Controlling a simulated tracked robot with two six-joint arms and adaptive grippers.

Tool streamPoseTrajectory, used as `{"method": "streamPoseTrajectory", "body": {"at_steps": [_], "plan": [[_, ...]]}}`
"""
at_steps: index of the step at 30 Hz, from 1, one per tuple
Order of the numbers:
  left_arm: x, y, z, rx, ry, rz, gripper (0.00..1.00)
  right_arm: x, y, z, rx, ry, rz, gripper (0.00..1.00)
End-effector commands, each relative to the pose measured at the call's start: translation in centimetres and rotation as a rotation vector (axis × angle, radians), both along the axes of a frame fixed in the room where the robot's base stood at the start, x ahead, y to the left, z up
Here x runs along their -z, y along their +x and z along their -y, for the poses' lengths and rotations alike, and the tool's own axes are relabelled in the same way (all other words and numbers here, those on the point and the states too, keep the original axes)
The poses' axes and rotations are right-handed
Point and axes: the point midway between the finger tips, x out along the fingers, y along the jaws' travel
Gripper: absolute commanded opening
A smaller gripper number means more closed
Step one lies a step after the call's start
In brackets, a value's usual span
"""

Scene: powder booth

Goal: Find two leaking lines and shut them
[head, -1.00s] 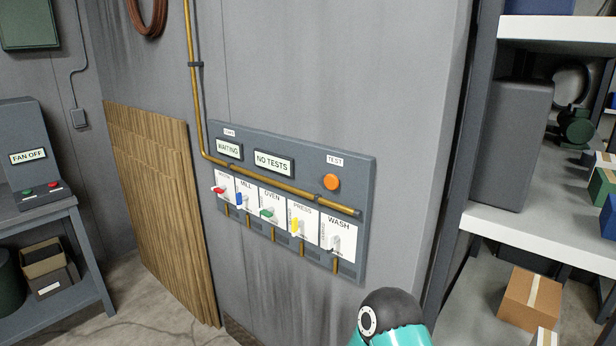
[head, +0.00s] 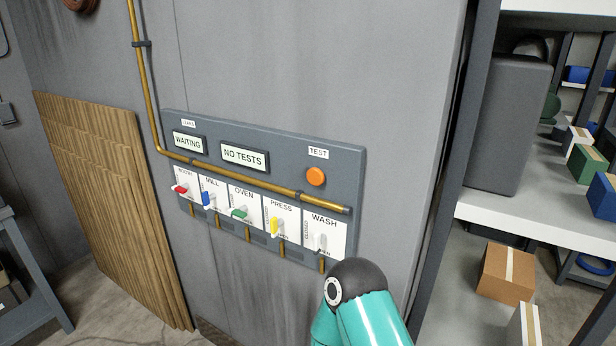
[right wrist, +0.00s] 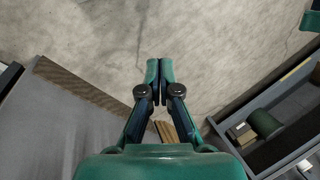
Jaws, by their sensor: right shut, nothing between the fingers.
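A grey valve panel (head: 345,170) is fixed to the wall in the head view. It carries several labelled valves: a red lever (head: 180,188) under a partly unreadable label, a blue MILL lever (head: 208,199), a green OVEN lever (head: 240,213), a yellow PRESS lever (head: 275,226) and a white WASH lever (head: 321,242). An orange TEST button (head: 316,176) sits at the upper right. One display (head: 188,143) reads WAITING, the other (head: 244,156) NO TESTS. My right gripper (right wrist: 160,66) is shut and empty in the right wrist view, above concrete floor. My left gripper is not in view.
A brass pipe (head: 147,90) runs down the wall and along the panel. Ribbed brown boards (head: 115,200) lean on the wall to the left. A shelf rack (head: 530,224) with boxes stands right. The wall in front of the panel is free.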

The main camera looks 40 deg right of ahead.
Motion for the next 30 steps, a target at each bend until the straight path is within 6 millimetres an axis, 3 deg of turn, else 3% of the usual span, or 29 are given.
{"method": "streamPoseTrajectory", "body": {"at_steps": [6,9,13,16,20,24,30], "plan": [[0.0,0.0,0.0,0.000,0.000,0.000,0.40,-0.1,0.1,0.0,0.004,0.000,0.002,0.00],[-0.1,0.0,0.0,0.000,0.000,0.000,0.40,-0.5,1.1,0.3,0.038,-0.007,0.019,0.00],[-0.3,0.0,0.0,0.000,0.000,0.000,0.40,-2.0,4.4,1.4,0.173,-0.022,0.079,0.00],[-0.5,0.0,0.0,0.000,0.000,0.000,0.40,-4.5,8.5,2.6,0.351,-0.023,0.160,0.00],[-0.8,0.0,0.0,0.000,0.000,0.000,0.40,-9.8,14.8,4.8,0.651,0.023,0.300,0.00],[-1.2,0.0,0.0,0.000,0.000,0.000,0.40,-17.4,20.7,7.5,0.989,0.150,0.455,0.00],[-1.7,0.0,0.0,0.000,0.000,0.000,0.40,-29.9,25.8,11.6,1.422,0.461,0.650,0.00]]}}
